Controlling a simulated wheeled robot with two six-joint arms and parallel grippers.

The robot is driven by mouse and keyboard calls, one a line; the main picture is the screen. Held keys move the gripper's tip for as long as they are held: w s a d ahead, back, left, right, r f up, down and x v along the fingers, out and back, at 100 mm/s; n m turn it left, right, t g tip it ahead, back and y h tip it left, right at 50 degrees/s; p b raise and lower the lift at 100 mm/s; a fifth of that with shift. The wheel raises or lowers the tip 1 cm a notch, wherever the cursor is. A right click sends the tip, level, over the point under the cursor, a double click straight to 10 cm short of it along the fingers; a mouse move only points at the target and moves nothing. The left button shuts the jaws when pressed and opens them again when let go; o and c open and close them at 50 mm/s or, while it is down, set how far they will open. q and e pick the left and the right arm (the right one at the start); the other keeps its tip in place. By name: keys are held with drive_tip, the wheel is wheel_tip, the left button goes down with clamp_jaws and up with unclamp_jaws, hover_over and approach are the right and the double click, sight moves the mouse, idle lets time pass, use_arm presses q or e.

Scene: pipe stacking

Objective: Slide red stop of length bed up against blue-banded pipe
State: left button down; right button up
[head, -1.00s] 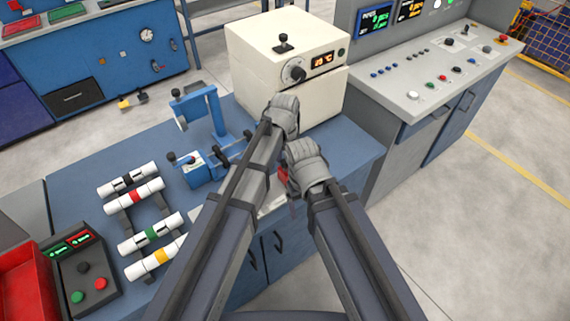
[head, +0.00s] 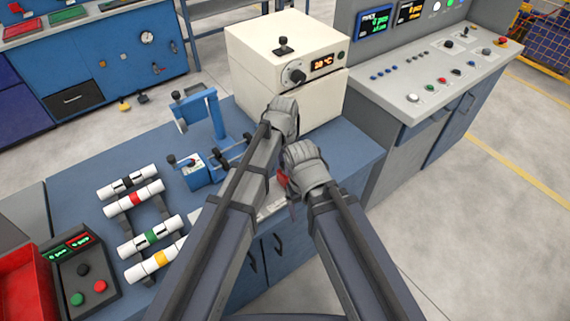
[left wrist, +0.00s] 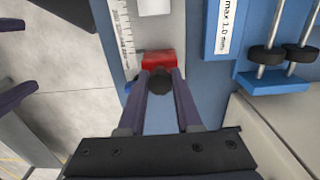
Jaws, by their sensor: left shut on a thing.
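The red stop (left wrist: 158,58) with its dark round knob (left wrist: 160,82) is at the upper middle of the left wrist view. My left gripper (left wrist: 159,76) is shut on the stop's knob, one finger on each side. A bit of red also shows between my arms in the head view (head: 282,178). A white pipe end (left wrist: 155,7) lies beyond the stop, with a short gap between them. No blue band shows on the visible part. A ruler scale (left wrist: 125,35) runs along the bed's left side.
Pipes with black, red (head: 134,198), green and yellow bands lie on a rack at left. A blue gauge fixture (head: 203,168) stands behind my left arm. A cream oven (head: 287,75) stands at the back. A button box (head: 85,275) is front left.

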use_arm(q)
drive_tip(key=s+a, duration=0.4)
drive_tip(key=a, duration=0.1)
drive_tip(key=shift+s+a, duration=0.2)
drive_tip(key=shift+a, duration=0.15)
drive_tip(key=shift+s+a, duration=0.1)
drive_tip(key=shift+a, duration=0.2)
drive_tip(key=c, duration=0.7)
unclamp_jaws()
drive_tip(key=shift+s+a, duration=0.1)
drive_tip(key=shift+o, duration=0.5)
